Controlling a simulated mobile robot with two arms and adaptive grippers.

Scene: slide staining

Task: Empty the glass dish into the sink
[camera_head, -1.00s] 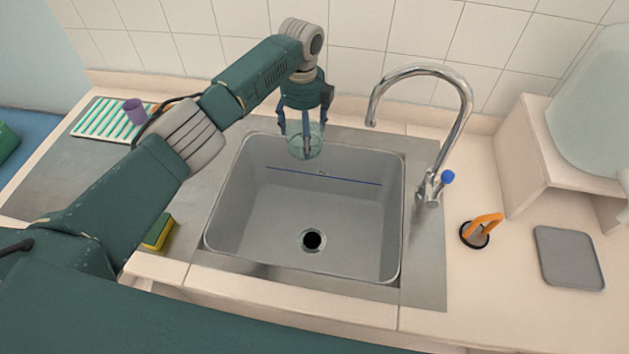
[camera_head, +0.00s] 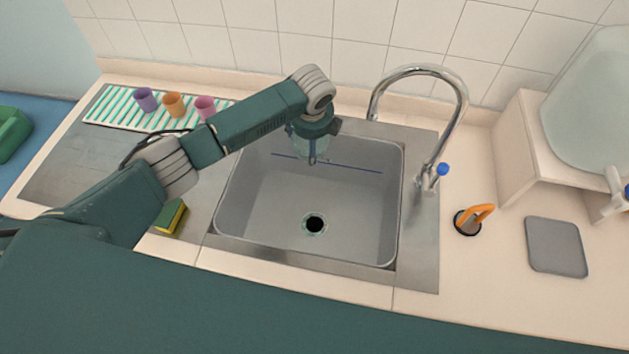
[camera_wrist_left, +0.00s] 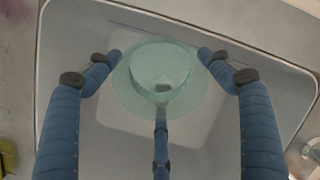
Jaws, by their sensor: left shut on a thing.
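My left gripper (camera_head: 313,150) is over the back part of the grey sink (camera_head: 270,215), below the rim line in the picture. It is shut on the clear, greenish glass dish (camera_head: 316,145), which is largely hidden behind the gripper in the head view. In the left wrist view the round dish (camera_wrist_left: 130,88) sits between the blue fingers (camera_wrist_left: 160,95), with the sink (camera_wrist_left: 100,130) beneath it. Whether any liquid is in the dish is hard to tell. The drain (camera_head: 314,223) is open to view. My right gripper is not in view.
A chrome tap (camera_head: 462,100) with a blue knob arches at the sink's back right. A sponge (camera_head: 171,217) lies to the left. Several cups, one purple (camera_head: 146,99), stand on a striped mat (camera_head: 103,119). An orange-handled tool (camera_head: 470,219) and a grey pad (camera_head: 556,247) lie right.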

